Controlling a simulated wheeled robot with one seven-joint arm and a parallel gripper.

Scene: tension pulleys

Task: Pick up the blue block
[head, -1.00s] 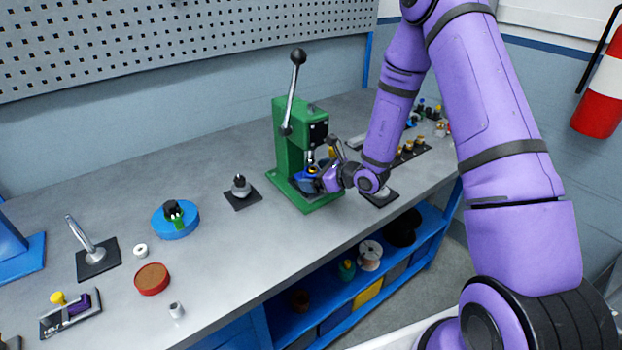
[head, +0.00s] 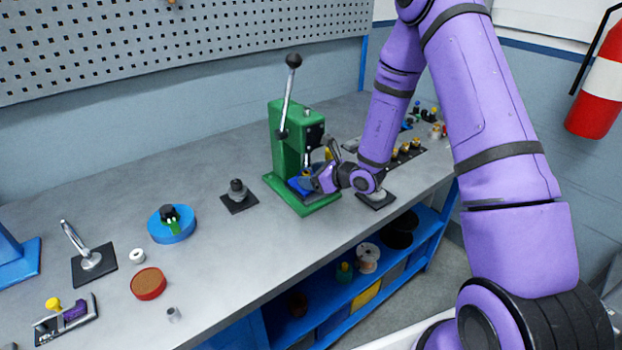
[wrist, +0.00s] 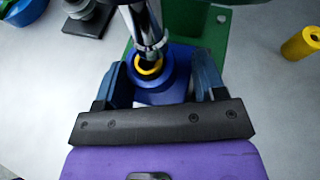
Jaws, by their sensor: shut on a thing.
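The blue block (wrist: 178,74) sits under the metal ram of the green press (head: 288,150), on the press base. It has a round raised top with a yellow ring (wrist: 149,69) in its middle, and the ram comes down at that ring. My gripper (wrist: 165,82) is shut on the block, one blue-grey finger on its left and one on its right. In the head view my gripper (head: 312,180) reaches into the press from the right, and the block (head: 299,184) is partly hidden behind it.
The press lever (head: 287,98) stands up with a black knob. A black plate with a grey fixture (head: 238,194) lies left of the press.

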